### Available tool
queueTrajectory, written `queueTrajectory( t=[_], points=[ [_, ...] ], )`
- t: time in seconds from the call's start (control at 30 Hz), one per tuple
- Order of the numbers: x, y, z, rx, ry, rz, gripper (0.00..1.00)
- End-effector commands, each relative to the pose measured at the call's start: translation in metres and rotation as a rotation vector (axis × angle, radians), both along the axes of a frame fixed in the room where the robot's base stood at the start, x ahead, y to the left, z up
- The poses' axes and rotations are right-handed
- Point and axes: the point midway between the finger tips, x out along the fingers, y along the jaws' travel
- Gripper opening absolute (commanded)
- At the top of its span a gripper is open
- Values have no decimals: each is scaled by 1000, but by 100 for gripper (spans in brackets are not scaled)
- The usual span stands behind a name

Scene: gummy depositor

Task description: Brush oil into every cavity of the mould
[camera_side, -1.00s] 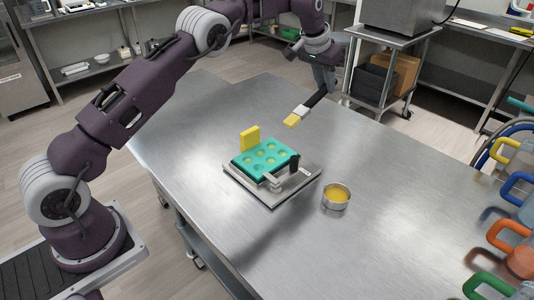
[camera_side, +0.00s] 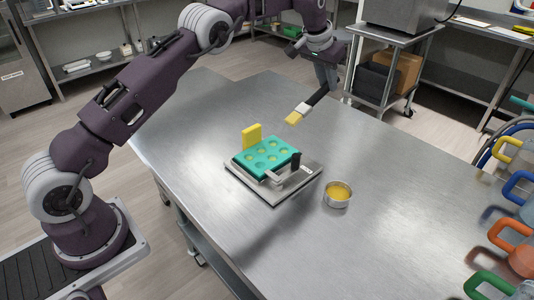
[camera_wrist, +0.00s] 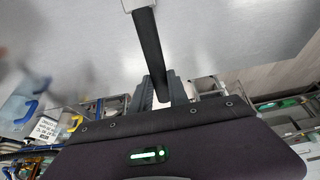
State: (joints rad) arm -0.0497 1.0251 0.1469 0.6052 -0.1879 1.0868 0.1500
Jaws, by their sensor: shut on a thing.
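The teal mould (camera_side: 265,157) lies on a grey metal plate fixture (camera_side: 285,192) on the table, with a black-handled clamp (camera_side: 295,161) at its front right. Its cavities show as round spots, several yellowish; how much oil each holds is too small to tell. A small metal cup of yellow oil (camera_side: 338,193) stands right of the fixture. My gripper (camera_side: 328,80) is shut on the black handle of a brush (camera_side: 310,106). The brush hangs tilted above the table, behind and right of the mould, its yellow bristles down-left and apart from it. The wrist view shows the handle (camera_wrist: 148,45) between the fingers (camera_wrist: 160,92); the bristles are out of that view.
A yellow upright block (camera_side: 251,136) stands at the mould's back left edge. Jugs with coloured handles (camera_side: 512,248) crowd the right side. The steel table (camera_side: 400,240) is otherwise clear around the fixture.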

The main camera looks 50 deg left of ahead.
Motion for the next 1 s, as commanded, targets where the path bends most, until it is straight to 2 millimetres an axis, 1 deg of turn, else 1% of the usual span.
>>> queueTrajectory(
  t=[0.4, 0.47, 0.7, 0.8, 1.0],
  points=[
    [0, 0, -2, 0, 0, 0, 0],
    [0, 0, -6, -1, -2, 0, 0],
    [-3, 0, -37, 0, -18, 0, 0],
    [-4, 0, -46, 0, -23, 0, 0],
    [-4, 0, -51, 0, -29, -1, 0]
  ],
)
